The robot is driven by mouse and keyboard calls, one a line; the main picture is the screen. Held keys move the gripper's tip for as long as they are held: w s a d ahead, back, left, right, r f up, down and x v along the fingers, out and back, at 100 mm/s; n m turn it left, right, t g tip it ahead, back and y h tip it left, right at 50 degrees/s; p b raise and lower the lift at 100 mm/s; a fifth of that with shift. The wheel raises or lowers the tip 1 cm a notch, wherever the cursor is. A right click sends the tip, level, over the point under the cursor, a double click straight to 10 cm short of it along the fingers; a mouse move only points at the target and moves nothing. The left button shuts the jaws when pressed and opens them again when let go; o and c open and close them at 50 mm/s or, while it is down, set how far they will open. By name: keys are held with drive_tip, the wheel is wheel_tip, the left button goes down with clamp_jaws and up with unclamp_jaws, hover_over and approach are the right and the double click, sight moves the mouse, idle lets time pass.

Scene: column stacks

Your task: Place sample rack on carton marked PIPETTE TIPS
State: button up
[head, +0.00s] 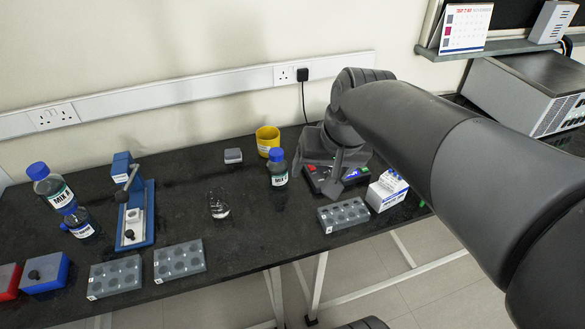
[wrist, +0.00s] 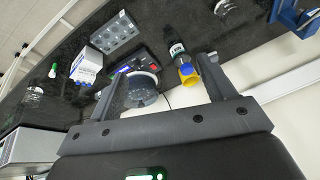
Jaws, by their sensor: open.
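Several grey sample racks with round wells lie on the black bench. One rack (head: 343,215) is at the right by the front edge, just left of the carton; it also shows in the wrist view (wrist: 115,33). Two more racks (head: 115,277) (head: 180,262) lie at the front left. A white and blue carton (head: 387,190) stands beside the right rack, also in the wrist view (wrist: 87,65); its print is too small to read. My gripper (head: 325,170) is open and empty above a dark device, behind the right rack. Its fingers (wrist: 160,65) frame the device.
The dark device (wrist: 140,90) with a round top sits below my gripper. A blue-capped MIX bottle (head: 278,168) and yellow cup (head: 267,140) stand left of it. A clear glass vessel (head: 218,204) is farther left. A large instrument (head: 530,90) sits at the right.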

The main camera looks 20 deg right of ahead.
drive_tip(key=s+a+n+t, duration=0.1)
drive_tip(key=s+a+n, duration=0.2)
drive_tip(key=s+a, duration=0.2)
drive_tip(key=shift+s+f+h, duration=0.25)
drive_tip(key=shift+s+h, duration=0.15)
idle(0.9)
